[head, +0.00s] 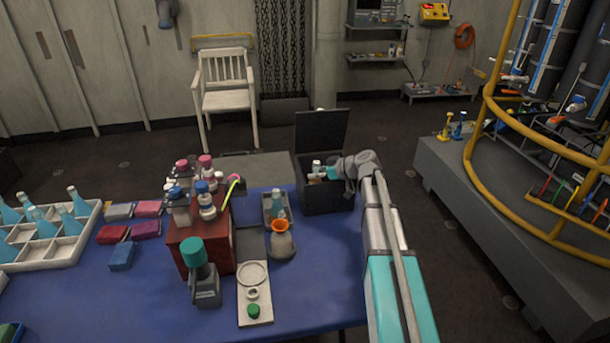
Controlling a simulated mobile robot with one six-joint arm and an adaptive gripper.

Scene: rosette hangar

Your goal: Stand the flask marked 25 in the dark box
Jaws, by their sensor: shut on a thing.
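The dark box (327,200) stands at the table's far right corner, its lid (323,132) raised at the back. My gripper (322,172) reaches in from the right over the box's opening. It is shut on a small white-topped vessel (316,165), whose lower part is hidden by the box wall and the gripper. I cannot tell if the vessel touches the box floor. No mark 25 is readable on it. A grey conical flask with an orange collar (281,243) stands on the blue table, left of and nearer than the box.
A small tray with a bottle (266,212) stands just left of the box. A red-brown block (205,240) carries several capped bottles. A white scale-like plate (254,305), a teal-capped jar (203,285) and a divided bottle crate (50,262) stand further left. The front right cloth is clear.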

